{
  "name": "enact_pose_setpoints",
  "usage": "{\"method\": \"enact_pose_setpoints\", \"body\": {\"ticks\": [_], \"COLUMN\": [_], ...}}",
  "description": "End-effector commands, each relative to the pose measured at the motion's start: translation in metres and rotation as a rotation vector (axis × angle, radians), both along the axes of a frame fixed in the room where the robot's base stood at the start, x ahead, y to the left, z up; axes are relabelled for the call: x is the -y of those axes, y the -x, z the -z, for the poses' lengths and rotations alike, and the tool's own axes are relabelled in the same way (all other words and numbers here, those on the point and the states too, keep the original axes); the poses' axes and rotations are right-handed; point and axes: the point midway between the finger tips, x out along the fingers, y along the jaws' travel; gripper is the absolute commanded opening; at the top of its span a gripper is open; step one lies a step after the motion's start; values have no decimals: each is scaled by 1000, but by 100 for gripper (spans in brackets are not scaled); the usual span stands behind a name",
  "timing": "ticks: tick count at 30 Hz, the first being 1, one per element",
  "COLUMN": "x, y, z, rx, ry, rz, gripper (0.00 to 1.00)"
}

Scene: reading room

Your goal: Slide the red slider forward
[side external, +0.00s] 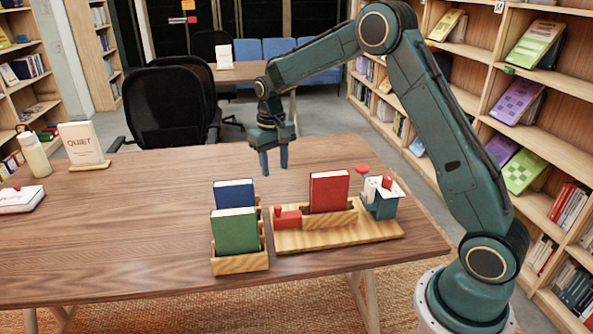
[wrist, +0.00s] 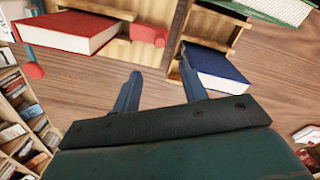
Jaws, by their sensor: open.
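The red slider (side external: 288,218) is a small red block with a knob on top. It sits at the left end of a wooden stand (side external: 340,236), beside an upright red book (side external: 329,192). In the wrist view the slider (wrist: 148,34) shows at the top, between the red book (wrist: 70,32) and the blue book (wrist: 213,68). My gripper (side external: 274,162) is open and empty, pointing down above the table behind the stand. Its two fingers (wrist: 160,80) are apart in the wrist view, and neither appears to touch the slider.
A wooden holder (side external: 240,264) with a green book (side external: 235,231) and a blue book (side external: 233,193) stands left of the stand. A red round knob (side external: 362,169) and a small container with cards (side external: 380,205) are at the stand's right end. The left half of the table (side external: 130,230) is mostly clear.

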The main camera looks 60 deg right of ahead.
Motion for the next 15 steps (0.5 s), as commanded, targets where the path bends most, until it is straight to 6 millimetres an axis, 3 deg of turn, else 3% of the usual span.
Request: {"method": "enact_pose_setpoints", "body": {"ticks": [8, 15], "x": [0, 1], "y": [0, 1], "z": [14, 45], "rx": [-1, -3], "ry": [0, 0], "rz": [0, 0], "gripper": [43, 43]}}
